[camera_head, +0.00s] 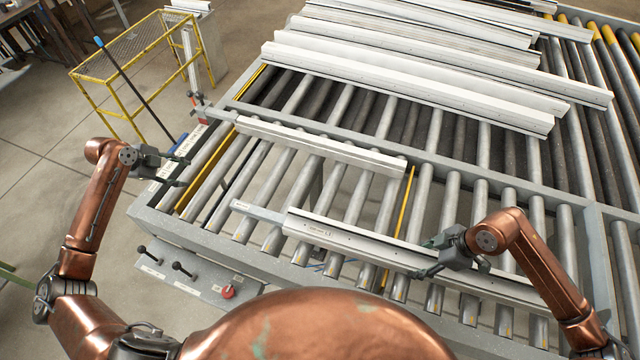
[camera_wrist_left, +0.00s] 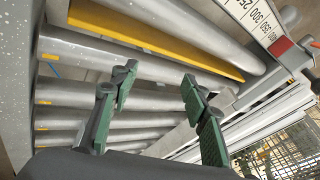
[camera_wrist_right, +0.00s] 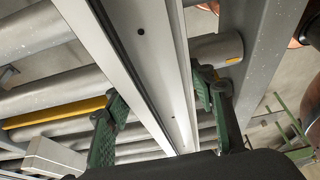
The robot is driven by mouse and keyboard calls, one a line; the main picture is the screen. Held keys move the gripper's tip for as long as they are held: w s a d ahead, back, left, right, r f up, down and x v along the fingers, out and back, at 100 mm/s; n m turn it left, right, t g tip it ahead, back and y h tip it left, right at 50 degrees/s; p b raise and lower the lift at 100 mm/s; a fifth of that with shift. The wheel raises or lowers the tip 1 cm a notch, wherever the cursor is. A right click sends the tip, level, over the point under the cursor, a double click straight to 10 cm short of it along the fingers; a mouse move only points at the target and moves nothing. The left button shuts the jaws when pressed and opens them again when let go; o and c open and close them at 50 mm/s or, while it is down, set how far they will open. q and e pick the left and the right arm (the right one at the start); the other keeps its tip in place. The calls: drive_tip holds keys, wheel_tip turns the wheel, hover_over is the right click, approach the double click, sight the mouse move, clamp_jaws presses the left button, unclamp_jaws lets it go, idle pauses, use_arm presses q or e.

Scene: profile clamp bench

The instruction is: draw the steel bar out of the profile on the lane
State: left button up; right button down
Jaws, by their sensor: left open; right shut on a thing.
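The white profile (camera_head: 400,254) lies slantwise across the rollers of the near lane; it also shows in the right wrist view (camera_wrist_right: 135,55). The grey steel bar (camera_head: 258,212) sticks out of the profile's left end; the rest of it is hidden inside. My right gripper (camera_head: 428,258) is shut on the profile, its fingers on either side of it in the right wrist view (camera_wrist_right: 160,112). My left gripper (camera_head: 186,170) is open and empty above the lane's left edge, up and left of the bar's free end. In the left wrist view (camera_wrist_left: 158,90) only rollers show between its fingers.
A second white profile (camera_head: 320,145) lies behind, parallel to the first. More long profiles (camera_head: 410,85) lie on the rear rollers. A control panel with levers and a red button (camera_head: 228,291) is at the lane's front. Bare rollers (camera_head: 215,185) lie left of the bar.

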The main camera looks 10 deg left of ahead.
sight(273, 216)
use_arm(q)
drive_tip(key=s+d+m+g+h, duration=0.1)
drive_tip(key=d, duration=0.3)
drive_tip(key=s+d+m+g+h, duration=0.1)
drive_tip(key=d+m+h, duration=0.1)
drive_tip(key=d, duration=0.3)
drive_tip(key=s+d+r+m+g+h, duration=0.1)
drive_tip(key=d+g, duration=0.1)
drive_tip(key=d, duration=0.3)
drive_tip(key=shift+s+d+h, duration=0.2)
drive_tip(key=shift+s+h, duration=0.05)
drive_tip(key=shift+h, duration=0.15)
drive_tip(key=s+d+g+h, duration=0.1)
drive_tip(key=d, duration=0.1)
drive_tip(key=s+d+g+h, duration=0.1)
drive_tip(key=d, duration=0.1)
drive_tip(key=s+d+g+h, duration=0.1)
drive_tip(key=d, duration=0.1)
drive_tip(key=shift+d+f+n+h, duration=0.3)
drive_tip(key=shift+s+d+n+g+h, duration=0.35)
drive_tip(key=shift+d+g+h, duration=0.15)
drive_tip(key=shift+d+h, duration=0.1)
drive_tip(key=x, duration=1.2)
drive_tip(key=shift+f, duration=0.15)
drive_tip(key=shift+a, duration=0.1)
drive_tip(key=shift+c, duration=0.6)
clamp_jaws()
